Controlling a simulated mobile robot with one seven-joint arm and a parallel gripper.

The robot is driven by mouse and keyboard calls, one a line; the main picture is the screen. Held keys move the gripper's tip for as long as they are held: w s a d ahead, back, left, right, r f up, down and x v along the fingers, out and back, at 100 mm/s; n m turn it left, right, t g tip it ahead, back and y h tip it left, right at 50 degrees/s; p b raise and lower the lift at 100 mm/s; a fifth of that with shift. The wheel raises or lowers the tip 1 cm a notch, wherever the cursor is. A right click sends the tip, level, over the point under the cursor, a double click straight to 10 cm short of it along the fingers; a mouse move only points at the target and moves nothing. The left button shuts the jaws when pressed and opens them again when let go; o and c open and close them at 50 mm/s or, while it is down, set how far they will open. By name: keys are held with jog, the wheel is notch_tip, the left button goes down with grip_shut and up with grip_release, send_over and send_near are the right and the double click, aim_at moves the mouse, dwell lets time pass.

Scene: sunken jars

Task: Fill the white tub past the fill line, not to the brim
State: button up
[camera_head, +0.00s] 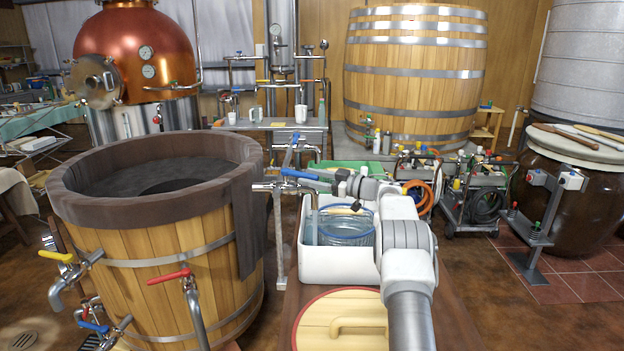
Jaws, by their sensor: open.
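The white tub (323,268) stands on the brown bench at centre, partly hidden by my arm. A clear, ribbed vessel with a blue ring (345,238) sits inside it. I cannot make out a fill line or the water level. A metal tap (275,187) on a standpipe is at the tub's back left, its spout near the tub's back left corner. A blue lever (298,173) is on the tap. My gripper (327,184) is open, just right of the blue lever, above the tub's back edge. I cannot tell whether it touches the lever.
A wooden vat (165,285) with a dark rim and several coloured taps stands left of the tub. A round wooden lid (340,318) lies in front of the tub. A green tray (345,166) and a hose cart (475,200) are behind.

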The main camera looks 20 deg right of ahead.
grip_shut()
dwell(1.4)
